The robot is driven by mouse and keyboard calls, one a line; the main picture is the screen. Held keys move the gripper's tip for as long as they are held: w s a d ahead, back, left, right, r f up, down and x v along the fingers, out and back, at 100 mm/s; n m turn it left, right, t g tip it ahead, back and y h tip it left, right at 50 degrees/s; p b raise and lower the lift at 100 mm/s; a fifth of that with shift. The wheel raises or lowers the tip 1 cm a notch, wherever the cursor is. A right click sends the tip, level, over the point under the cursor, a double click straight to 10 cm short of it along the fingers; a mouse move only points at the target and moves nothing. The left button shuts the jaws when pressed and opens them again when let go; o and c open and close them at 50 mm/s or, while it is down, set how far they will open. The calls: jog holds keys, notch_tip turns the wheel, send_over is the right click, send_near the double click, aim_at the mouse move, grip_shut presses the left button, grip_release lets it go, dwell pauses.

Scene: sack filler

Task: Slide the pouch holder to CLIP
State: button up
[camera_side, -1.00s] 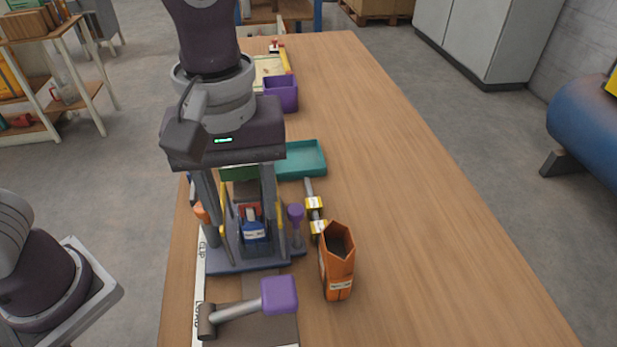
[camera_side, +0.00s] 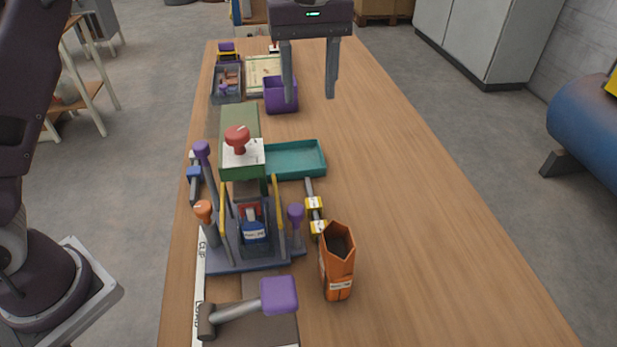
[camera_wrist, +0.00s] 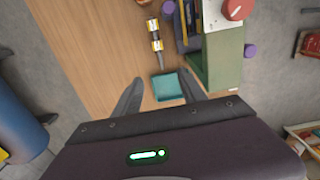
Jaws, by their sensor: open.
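The sack filler's green head (camera_side: 240,125), with a red knob (camera_side: 237,138), stands at the table's left side; the head also shows in the wrist view (camera_wrist: 224,60). A blue piece with a white label (camera_side: 253,232) sits between its posts. A grey rod with a purple block handle (camera_side: 280,295) lies at the near end of the track, beside a white strip (camera_side: 200,285) lettered CLIP and, nearer, LOAD. I cannot tell which part is the pouch holder. My gripper (camera_side: 310,98) is open and empty, raised beyond the filler; its fingers also show in the wrist view (camera_wrist: 160,86).
An orange pouch (camera_side: 337,262) stands open right of the filler. Yellow-collared rods (camera_side: 314,204) lie behind it. A teal tray (camera_side: 320,160) and purple bin (camera_side: 281,95) are farther back. Purple (camera_side: 296,214) and orange (camera_side: 204,210) knobs flank the filler. The table's right side is clear.

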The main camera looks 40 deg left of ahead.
aim_at(309, 184)
jog(key=w+a+f, duration=0.1)
jog(key=f, duration=0.7)
jog(key=w+f, duration=0.1)
jog(key=f, duration=0.7)
jog(key=w+a+f, duration=0.1)
jog(key=f, duration=0.8)
jog(key=shift+w+a, duration=0.25)
jog(key=shift+a, duration=0.05)
